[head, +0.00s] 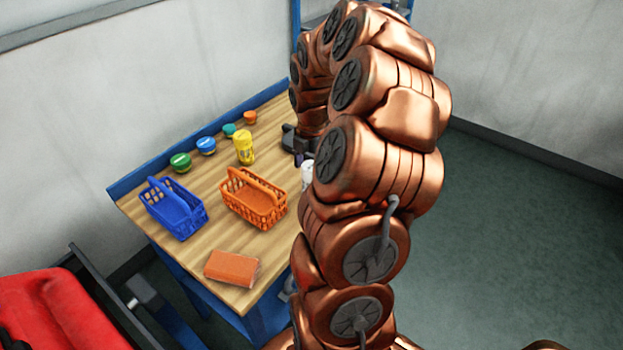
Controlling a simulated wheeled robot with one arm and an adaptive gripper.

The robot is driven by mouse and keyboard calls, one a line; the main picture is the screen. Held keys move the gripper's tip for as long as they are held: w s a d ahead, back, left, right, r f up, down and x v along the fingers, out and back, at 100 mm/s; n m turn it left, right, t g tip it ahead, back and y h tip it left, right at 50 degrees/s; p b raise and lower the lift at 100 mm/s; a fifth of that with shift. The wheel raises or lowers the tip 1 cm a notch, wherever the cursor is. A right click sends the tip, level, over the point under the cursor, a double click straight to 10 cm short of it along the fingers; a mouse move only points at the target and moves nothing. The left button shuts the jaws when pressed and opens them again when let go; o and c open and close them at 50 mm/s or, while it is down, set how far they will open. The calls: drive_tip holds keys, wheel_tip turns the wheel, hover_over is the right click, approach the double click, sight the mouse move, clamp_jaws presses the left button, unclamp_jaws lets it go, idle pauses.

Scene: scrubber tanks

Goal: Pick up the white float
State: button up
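A white object (307,175), which may be the white float, shows at the right part of the wooden bench top. My copper arm hides much of it, and I cannot make out its full shape. My gripper (298,153) shows as small dark parts just above and left of the white object in the picture. The arm covers most of the gripper, so I cannot tell whether it is open or shut, or whether it touches the white object.
The wooden bench (215,240) holds a blue basket (174,221), an orange basket (253,212), a yellow container (244,148), and an orange block (232,268). Several small round-lidded containers, including a green one (181,164), line the back edge. A red item (60,310) is at lower left.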

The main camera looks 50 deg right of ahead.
drive_tip(key=c, duration=1)
drive_tip(key=shift+c, duration=0.2)
